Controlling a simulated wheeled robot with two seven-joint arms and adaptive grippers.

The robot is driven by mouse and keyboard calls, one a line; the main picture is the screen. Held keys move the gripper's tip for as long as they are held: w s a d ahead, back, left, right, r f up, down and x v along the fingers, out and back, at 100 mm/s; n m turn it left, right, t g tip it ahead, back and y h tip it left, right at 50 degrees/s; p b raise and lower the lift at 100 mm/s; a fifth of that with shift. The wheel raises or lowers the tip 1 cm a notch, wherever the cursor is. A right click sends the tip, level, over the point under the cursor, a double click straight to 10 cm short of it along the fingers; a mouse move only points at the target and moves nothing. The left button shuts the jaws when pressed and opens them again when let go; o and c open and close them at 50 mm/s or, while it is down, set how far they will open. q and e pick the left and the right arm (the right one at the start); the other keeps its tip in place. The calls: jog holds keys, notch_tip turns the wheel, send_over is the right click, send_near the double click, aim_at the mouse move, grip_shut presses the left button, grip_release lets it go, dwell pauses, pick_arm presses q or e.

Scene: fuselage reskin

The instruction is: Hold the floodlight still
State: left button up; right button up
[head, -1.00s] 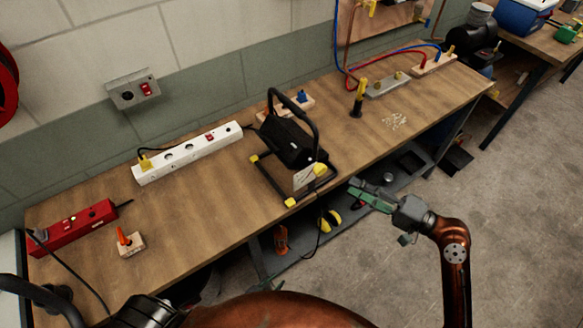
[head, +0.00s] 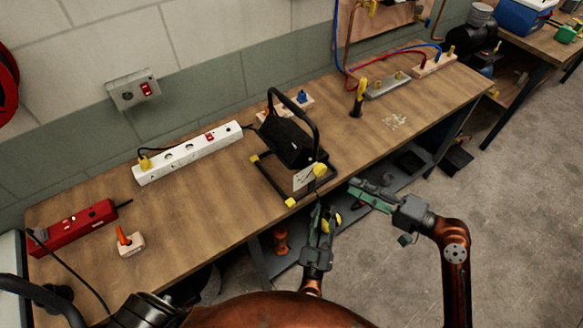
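The black floodlight (head: 287,141) stands on the wooden workbench on a tubular frame with yellow corner feet and a curved handle over its top. A pale label hangs at its front right. My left gripper (head: 324,211) points up toward the bench's front edge, just below and in front of the floodlight's front right corner. Its fingers look parted, with nothing seen between them and a gap to the frame. My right gripper (head: 361,192) is right of the floodlight, beyond the bench's front edge, pointing left. Its fingers lie close together in this view, and their opening is unclear.
A white power strip (head: 188,153) lies left of the floodlight. A red box (head: 75,227) and a small orange switch block (head: 129,242) are further left. A black and yellow tool (head: 358,98) stands to the right. A lower shelf (head: 290,262) sits under the bench.

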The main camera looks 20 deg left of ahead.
pick_arm(q)
jog(key=a+r+n+y, duration=0.1)
jog(key=r+n+y, duration=0.1)
jog(key=a+r+n+y, duration=0.2)
jog(key=r, duration=0.1)
jog(key=a+r+n+y, duration=0.1)
jog(key=r+n+y, duration=0.1)
jog(key=shift+s+a+r+g, duration=0.1)
jog(key=shift+a+r+g, duration=0.05)
jog(key=shift+g, duration=0.25)
jog(key=n+g+y, duration=0.5)
jog(key=n+y, duration=0.2)
jog(key=n, duration=0.1)
send_near(276, 152)
notch_tip(276, 152, down, 3)
jog(key=w, duration=0.2)
jog(key=s+a+r+n+g+y, duration=0.1)
jog(key=s+a+n+g+y, duration=0.15)
jog(key=a+n+g, duration=0.4)
jog(key=w+d+r+m+h, duration=0.3)
jog(key=d+r+m+h, duration=0.1)
jog(key=d+r, duration=0.15)
jog(key=x, duration=0.7)
jog(key=shift+w+a+r, duration=0.15)
jog(key=shift+w+r, duration=0.1)
jog(key=shift+r, duration=0.1)
jog(key=shift+c, duration=0.6)
grip_shut()
